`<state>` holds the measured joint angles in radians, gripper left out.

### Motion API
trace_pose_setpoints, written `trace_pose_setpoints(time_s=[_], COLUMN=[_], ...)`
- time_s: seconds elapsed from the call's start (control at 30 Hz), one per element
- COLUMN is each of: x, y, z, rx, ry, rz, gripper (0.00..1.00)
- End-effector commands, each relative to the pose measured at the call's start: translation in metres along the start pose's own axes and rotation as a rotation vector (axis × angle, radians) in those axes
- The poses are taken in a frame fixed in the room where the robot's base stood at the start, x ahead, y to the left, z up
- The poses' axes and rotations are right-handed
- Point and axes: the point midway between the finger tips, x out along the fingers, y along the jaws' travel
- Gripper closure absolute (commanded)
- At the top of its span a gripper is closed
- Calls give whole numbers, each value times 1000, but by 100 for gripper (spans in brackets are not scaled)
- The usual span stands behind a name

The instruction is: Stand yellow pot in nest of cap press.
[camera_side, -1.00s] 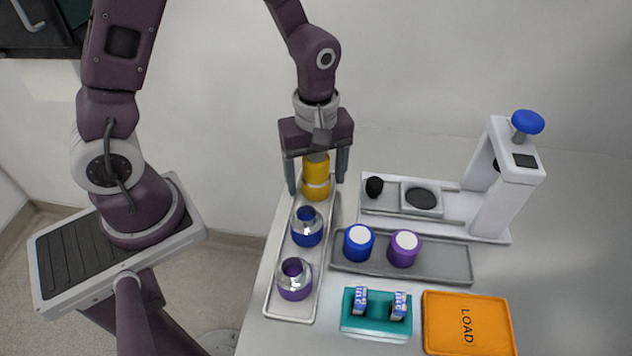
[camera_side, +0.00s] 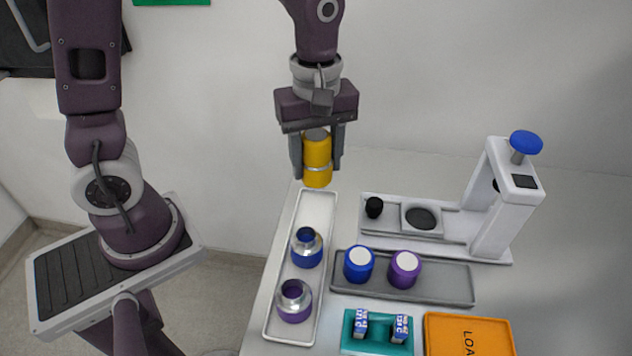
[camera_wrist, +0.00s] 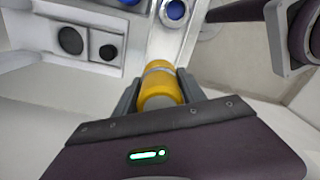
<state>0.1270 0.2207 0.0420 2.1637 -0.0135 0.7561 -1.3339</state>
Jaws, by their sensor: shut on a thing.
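The yellow pot (camera_side: 317,172) is upright between the fingers of my gripper (camera_side: 317,160), which is shut on it. It hangs in the air above the far end of the white tray. The wrist view also shows the yellow pot (camera_wrist: 160,82) between the fingers of my gripper (camera_wrist: 155,95). The cap press (camera_side: 508,200) stands at the right, white with a blue knob (camera_side: 525,143). Its low base carries a square plate with a dark round recess, the nest (camera_side: 421,218), left of the press column. The nest is empty and also shows in the wrist view (camera_wrist: 71,41).
The white tray (camera_side: 274,325) holds two silver-necked pots, blue (camera_side: 307,255) and purple (camera_side: 294,310). A black knob (camera_side: 374,207) sits beside the nest. A grey tray (camera_side: 440,287) holds blue (camera_side: 358,264) and purple (camera_side: 404,270) caps. A teal holder (camera_side: 375,345) and orange tray (camera_side: 500,330) stand in front.

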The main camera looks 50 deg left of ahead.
Motion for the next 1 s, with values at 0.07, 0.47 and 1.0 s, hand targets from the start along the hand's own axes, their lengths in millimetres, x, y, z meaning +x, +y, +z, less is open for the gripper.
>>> trace_pose_setpoints(time_s=[0.07,0.47,1.0], x=[-9,-23,-20], y=[4,91,172], z=[0,28,90], rx=[0,-3,-1], ry=[0,-2,0], rz=[2,1,-2], gripper=[100,100,100])
